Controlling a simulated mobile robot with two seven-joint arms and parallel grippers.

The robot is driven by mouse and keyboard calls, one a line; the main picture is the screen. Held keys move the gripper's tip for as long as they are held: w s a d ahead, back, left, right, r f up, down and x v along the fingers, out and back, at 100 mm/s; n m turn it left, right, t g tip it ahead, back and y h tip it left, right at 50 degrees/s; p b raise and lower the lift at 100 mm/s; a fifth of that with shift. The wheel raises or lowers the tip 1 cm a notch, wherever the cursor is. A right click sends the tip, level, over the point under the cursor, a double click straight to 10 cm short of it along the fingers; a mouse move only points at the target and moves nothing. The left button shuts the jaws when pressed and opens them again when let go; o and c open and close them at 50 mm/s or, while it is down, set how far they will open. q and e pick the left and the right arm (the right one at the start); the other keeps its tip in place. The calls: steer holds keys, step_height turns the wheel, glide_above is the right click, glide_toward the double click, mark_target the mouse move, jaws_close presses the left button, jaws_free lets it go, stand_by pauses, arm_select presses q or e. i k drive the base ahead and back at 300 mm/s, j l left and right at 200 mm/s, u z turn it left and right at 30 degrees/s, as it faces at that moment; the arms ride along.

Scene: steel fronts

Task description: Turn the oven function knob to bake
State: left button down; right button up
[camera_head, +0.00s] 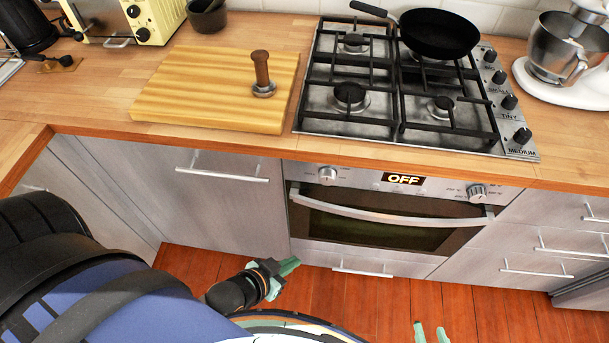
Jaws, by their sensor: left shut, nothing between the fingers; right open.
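The oven (370,221) is set under the counter, with its door shut. Its control strip carries a silver knob (327,175) on the left and another silver knob (477,192) on the right. Small markings surround the knobs, too small to read. Between them a display (403,179) reads OFF. My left gripper (289,266) is shut and empty, low in front of the cabinet and the oven's lower left. My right gripper (431,333) is open at the bottom edge; only its green fingertips show. Neither gripper touches a knob.
The oven door handle (390,216) juts out below the knobs. A gas hob (400,95) with a black pan (439,34) sits above. A wooden board (218,90) with a tamper-like tool (262,74) lies left of it. A mixer (560,55) stands right. The floor before the oven is clear.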

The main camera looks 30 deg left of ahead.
mark_target(327, 174)
steer(key=j, duration=0.55)
steer(key=k+j, duration=0.15)
steer(key=j, duration=0.95)
steer(key=k, duration=0.05)
